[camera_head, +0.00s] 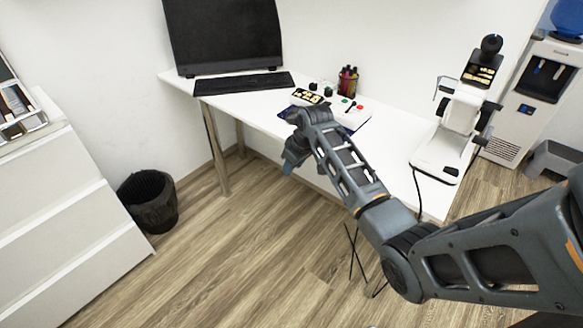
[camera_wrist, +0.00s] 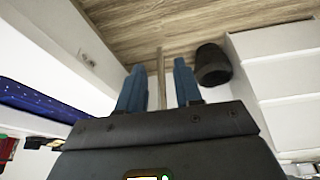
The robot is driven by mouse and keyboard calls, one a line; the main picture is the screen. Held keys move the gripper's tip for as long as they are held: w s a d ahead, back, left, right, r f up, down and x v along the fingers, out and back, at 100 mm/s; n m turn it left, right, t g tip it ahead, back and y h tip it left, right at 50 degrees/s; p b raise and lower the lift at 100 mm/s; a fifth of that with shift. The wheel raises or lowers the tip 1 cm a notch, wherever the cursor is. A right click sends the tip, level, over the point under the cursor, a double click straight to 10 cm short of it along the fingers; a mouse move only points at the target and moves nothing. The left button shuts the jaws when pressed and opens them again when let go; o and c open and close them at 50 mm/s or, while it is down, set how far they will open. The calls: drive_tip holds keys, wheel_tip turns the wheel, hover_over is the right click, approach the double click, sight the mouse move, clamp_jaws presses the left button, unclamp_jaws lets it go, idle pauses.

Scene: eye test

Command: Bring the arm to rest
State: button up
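My arm reaches from the lower right over the front edge of the white desk (camera_head: 395,130). My gripper (camera_head: 289,168) points down in front of the desk edge, above the floor. In the wrist view my gripper (camera_wrist: 159,66) shows two blue fingers spread apart with nothing between them. The floor and a desk leg (camera_wrist: 161,80) show through the gap. My gripper touches nothing that I can see. In the head view my arm hides part of the desk edge.
A black bin (camera_head: 148,200) stands by white drawers (camera_head: 62,215). A water dispenser (camera_head: 535,90) stands right. Open floor lies between.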

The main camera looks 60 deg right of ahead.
drive_tip(key=shift+a+f, duration=0.2)
drive_tip(key=shift+a, duration=0.3)
drive_tip(key=s+a+f+t, duration=0.1)
drive_tip(key=a+f+t, duration=0.1)
drive_tip(key=a, duration=0.6)
drive_tip(key=s+a+f+t, duration=0.1)
drive_tip(key=a+f, duration=0.2)
drive_tip(key=a, duration=0.5)
drive_tip(key=s+a+r+t, duration=0.2)
drive_tip(key=s+a+t, duration=0.1)
drive_tip(key=s+a, duration=0.85)
drive_tip(key=s+a+r+t, duration=0.1)
drive_tip(key=s+a+r, duration=0.25)
drive_tip(key=s, duration=0.25)
drive_tip(key=s+a+r+t, duration=0.1)
drive_tip(key=s+a+r, duration=0.1)
drive_tip(key=s+r, duration=0.4)
drive_tip(key=s+r+n+t+y, duration=0.1)
drive_tip(key=s+r+n+t, duration=0.1)
drive_tip(key=s+r, duration=0.7)
wheel_tip(320, 180, up, 4)
drive_tip(key=shift+s+d+f+t, duration=0.15)
drive_tip(key=shift+s+f+t, duration=0.1)
drive_tip(key=shift+t, duration=0.25)
